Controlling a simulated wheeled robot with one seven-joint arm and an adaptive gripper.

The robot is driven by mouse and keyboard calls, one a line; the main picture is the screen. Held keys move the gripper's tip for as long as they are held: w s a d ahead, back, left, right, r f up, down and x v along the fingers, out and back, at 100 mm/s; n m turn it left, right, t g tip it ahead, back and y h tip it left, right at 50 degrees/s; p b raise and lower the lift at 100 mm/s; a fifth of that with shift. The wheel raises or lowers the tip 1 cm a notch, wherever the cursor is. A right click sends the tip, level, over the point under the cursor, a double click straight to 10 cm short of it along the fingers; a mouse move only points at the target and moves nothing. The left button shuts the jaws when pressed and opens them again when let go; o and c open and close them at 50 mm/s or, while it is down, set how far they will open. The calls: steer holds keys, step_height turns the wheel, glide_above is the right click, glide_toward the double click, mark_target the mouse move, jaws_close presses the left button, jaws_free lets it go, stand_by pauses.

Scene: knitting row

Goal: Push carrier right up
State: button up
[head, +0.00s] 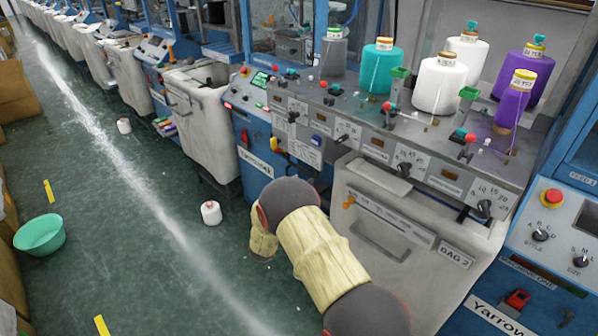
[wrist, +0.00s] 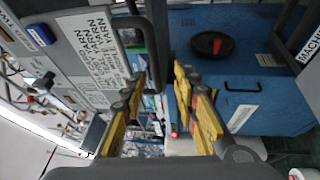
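My gripper (wrist: 157,85) shows in the wrist view with its yellow-padded fingers apart and nothing held between them. Beyond it are a grey panel (wrist: 95,45) with a printed yarn label and a black handle, and a blue cabinet face (wrist: 235,80). The head view shows only my arm, in front of the knitting machine; the gripper is hidden there. Small red-knobbed parts stand on the machine's grey top, one at the right (head: 465,140) and one at the middle (head: 388,110). I cannot tell which part is the right carrier. No contact with my gripper shows.
Yarn cones stand on the machine top, including a teal cone (head: 377,70) and a purple cone (head: 520,75). A bin (head: 390,240) marked BAG 2 is below.

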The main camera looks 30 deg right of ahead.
steer(key=shift+n, duration=0.4)
steer(key=b+x, duration=0.1)
steer(key=x, duration=0.3)
steer(key=b+x, duration=0.1)
steer(key=x, duration=0.1)
steer(key=shift+w+d+r+b, duration=0.2)
steer(key=shift+d+r+b, duration=0.1)
steer(key=shift+r+b, duration=0.1)
steer(key=shift+w+d+r, duration=0.2)
steer(key=shift+w+d, duration=0.1)
steer(key=shift+d, duration=0.05)
steer(key=shift+c, duration=0.6)
jaws_close()
steer(key=shift+f, duration=0.1)
